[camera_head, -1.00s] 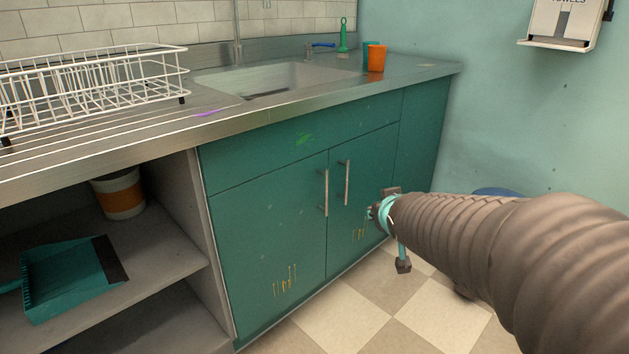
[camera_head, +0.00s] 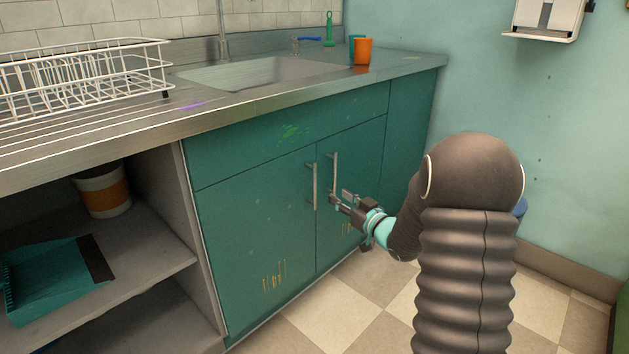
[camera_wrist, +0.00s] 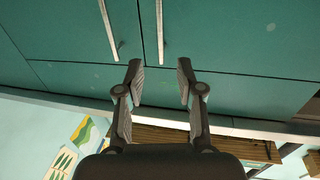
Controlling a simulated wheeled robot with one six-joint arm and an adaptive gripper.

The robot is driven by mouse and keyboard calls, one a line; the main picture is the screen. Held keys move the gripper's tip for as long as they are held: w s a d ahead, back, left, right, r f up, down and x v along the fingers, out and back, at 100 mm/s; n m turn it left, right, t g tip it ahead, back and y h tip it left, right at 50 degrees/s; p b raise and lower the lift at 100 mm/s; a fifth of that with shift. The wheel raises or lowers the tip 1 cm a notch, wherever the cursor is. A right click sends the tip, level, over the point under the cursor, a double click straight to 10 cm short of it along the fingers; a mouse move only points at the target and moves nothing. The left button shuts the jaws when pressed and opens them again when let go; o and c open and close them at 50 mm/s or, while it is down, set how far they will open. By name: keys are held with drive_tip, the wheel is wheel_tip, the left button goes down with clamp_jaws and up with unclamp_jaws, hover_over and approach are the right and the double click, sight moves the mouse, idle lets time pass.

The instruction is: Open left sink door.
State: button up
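The left sink door (camera_head: 258,240) is teal and shut, with a vertical metal bar handle (camera_head: 314,186) near its right edge. The right door (camera_head: 355,180) beside it is also shut, with its own bar handle (camera_head: 334,172). My gripper (camera_head: 338,200) is in front of the doors, overlapping the lower end of the right handle in the head view. In the wrist view, my gripper (camera_wrist: 159,76) is open and empty. That view appears upside down; the left door's handle (camera_wrist: 160,30) lines up between the fingertips, apart from them. The other handle (camera_wrist: 108,30) is outside them.
A metal countertop (camera_head: 235,105) with a sink (camera_head: 255,72) overhangs the doors. A white dish rack (camera_head: 80,80) and an orange cup (camera_head: 363,50) stand on it. Open shelves (camera_head: 140,235) hold a teal dustpan (camera_head: 45,278) at left. Tiled floor (camera_head: 335,310) in front is clear.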

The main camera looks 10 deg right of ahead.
drive_tip(key=p+x, duration=0.1)
drive_tip(key=x, duration=1.2)
clamp_jaws()
